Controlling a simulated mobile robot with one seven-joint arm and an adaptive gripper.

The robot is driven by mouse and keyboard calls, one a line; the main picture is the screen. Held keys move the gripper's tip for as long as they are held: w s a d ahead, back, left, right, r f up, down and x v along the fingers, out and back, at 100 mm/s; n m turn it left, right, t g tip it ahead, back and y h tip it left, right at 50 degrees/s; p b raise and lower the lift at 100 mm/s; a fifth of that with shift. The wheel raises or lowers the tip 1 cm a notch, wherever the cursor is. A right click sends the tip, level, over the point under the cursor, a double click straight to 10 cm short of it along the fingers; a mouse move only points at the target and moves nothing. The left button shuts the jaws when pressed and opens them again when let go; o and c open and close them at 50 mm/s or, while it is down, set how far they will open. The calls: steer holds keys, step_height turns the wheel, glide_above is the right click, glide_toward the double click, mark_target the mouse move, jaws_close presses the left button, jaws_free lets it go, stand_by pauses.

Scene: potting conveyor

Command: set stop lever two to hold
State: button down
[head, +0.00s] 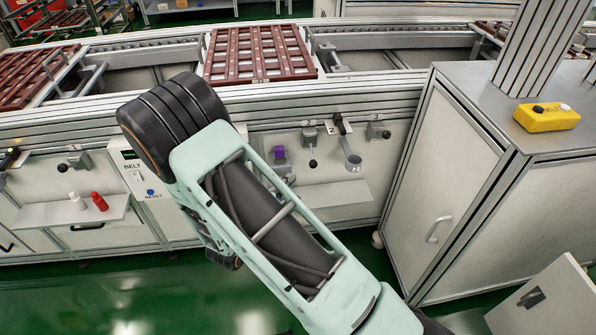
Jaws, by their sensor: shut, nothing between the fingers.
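A white plate marked 2 (331,128) is on the front panel of the conveyor, right of my arm. Left of it is a grey bracket with a lever whose black ball knob (313,163) hangs down. Right of it is another grey bracket with a short lever and dark knob (386,134). A black-ended fitting (339,121) sits beside the plate. I cannot tell for certain which lever the 2 marks, and any position markings are too small to read. My gripper is not visible; my own arm crosses the middle of the view and covers part of the panel.
A purple piece (279,152) shows beside my arm, with a shelf (335,196) below the levers. A tall cabinet (450,170) bounds the right side. A brown slatted tray (258,53) lies on the conveyor.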

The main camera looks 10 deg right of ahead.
mark_target(312, 156)
steer(key=b+x, duration=0.2)
steer(key=x, duration=0.7)
steer(key=shift+w+d+f, duration=0.15)
steer(key=shift+w+d, duration=0.05)
steer(key=shift+s+r+g+p, duration=0.15)
steer(key=shift+r+g+p, duration=0.15)
steer(key=shift+g+p, duration=0.15)
